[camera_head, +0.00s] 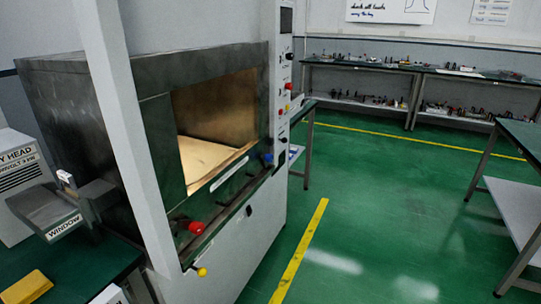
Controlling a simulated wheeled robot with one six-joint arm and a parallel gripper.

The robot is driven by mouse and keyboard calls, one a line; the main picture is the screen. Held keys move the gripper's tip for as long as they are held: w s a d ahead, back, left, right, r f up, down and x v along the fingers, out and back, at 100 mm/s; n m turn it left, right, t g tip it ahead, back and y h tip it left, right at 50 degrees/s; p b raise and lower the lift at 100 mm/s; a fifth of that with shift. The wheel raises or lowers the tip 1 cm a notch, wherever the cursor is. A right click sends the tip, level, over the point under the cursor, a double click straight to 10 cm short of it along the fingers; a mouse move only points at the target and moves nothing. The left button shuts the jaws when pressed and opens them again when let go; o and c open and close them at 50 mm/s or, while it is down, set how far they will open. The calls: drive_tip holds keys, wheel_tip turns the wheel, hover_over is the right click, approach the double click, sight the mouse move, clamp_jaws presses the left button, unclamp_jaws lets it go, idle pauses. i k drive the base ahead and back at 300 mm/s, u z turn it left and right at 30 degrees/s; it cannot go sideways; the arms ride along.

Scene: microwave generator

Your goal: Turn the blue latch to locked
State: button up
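The blue latch (267,158) shows as a small blue knob at the right end of the front sill, below the chamber opening of the large grey metal machine (60,95). It is small here, and I cannot tell its locked or unlocked position. A red knob (196,228) and a yellow knob (202,271) sit lower at the near left end of the machine's front. My gripper is not in view, and nothing is seen touching the latch.
A white post (125,130) crosses in front of the machine. A narrow control panel (284,70) rises above the latch. A green-topped table (90,268) is at lower left. Workbenches (360,67) stand at the back and right. The green floor (360,220) right of the machine is clear.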

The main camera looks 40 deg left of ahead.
sight(266, 159)
drive_tip(key=u, duration=0.65)
drive_tip(key=i, duration=0.9)
drive_tip(key=u, duration=0.9)
